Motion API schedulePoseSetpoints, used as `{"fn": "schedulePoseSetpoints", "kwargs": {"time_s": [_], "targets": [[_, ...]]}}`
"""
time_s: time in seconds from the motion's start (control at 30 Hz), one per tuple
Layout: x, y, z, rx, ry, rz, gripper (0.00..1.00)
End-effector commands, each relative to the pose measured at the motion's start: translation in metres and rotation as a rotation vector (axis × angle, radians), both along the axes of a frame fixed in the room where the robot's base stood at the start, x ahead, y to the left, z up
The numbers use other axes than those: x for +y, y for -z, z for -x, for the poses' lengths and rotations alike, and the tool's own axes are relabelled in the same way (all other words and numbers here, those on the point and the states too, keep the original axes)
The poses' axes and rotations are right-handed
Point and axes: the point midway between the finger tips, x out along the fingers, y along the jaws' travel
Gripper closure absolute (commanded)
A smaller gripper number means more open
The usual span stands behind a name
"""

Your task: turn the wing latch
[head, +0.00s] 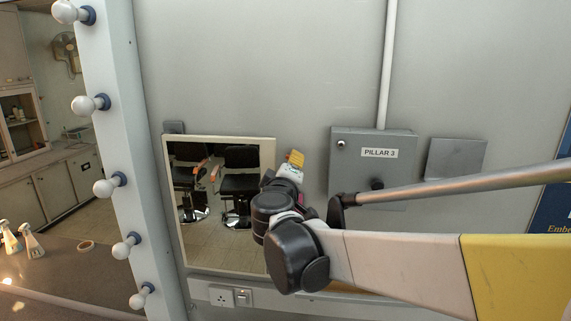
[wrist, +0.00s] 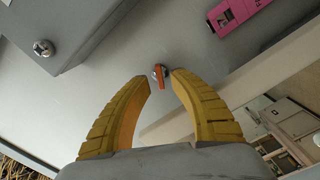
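The wing latch (wrist: 159,78) is a small orange wing on a round metal base, fixed to the grey wall in the wrist view. My gripper (wrist: 161,80) has two curved yellow fingers, spread apart, and the latch shows in the gap between their tips. I cannot tell whether the fingers touch it. In the head view my gripper (head: 295,158) is beside the upper right edge of the mirror (head: 219,265), left of the grey box. The latch cannot be made out in the head view.
The grey PILLAR 3 box (head: 358,137) with a round lock is right of my gripper; its lock (wrist: 43,48) shows in the wrist view. A pink item (wrist: 235,12) is on the wall near the latch. Bulbs (head: 104,188) line a post at left. Sockets (head: 221,296) sit below the mirror.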

Motion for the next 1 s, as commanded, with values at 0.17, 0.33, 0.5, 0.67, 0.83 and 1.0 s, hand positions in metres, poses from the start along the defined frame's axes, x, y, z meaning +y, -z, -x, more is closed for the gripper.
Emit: {"fn": "schedulePoseSetpoints", "kwargs": {"time_s": [0.17,0.33,0.5,0.67,0.83,1.0], "targets": [[0.0,0.0,0.0,-0.003,0.0,-0.016,0.74],[0.0,0.0,0.001,-0.003,0.0,-0.014,0.74],[0.003,-0.001,0.013,-0.003,-0.002,-0.013,0.74],[0.006,-0.001,0.031,-0.002,-0.001,-0.012,0.74],[0.009,-0.001,0.047,-0.003,-0.001,-0.012,0.74],[0.01,0.0,0.05,-0.002,0.0,-0.012,0.74]]}}
